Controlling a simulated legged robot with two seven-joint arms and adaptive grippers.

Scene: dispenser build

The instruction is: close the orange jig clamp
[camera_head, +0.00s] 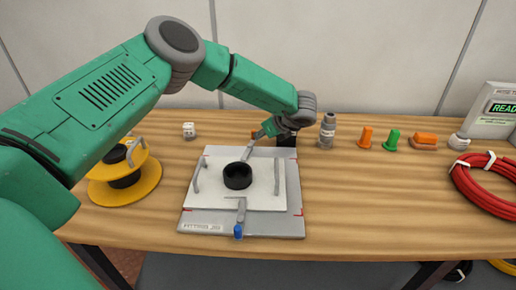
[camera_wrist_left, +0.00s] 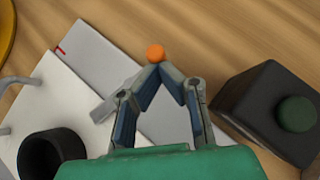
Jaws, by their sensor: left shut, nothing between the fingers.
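The orange jig clamp shows its orange knob (camera_head: 254,134) at the back edge of the jig plate (camera_head: 270,224), with a grey bar reaching toward the black ring. The knob also shows in the left wrist view (camera_wrist_left: 155,52), just beyond my fingertips. My left gripper (camera_head: 264,132) reaches down from the right side of the knob. Its fingers are shut with nothing between them in the wrist view (camera_wrist_left: 160,72). I cannot tell whether the tips touch the knob. My right gripper is not in view.
A black ring (camera_head: 238,176) sits on the white plate between grey handles. A blue-tipped clamp (camera_head: 238,230) is at the front. A black box with a green button (camera_wrist_left: 297,114) stands close beside my gripper. A yellow spool (camera_head: 142,182) is left; a grey bottle (camera_head: 327,131) is right.

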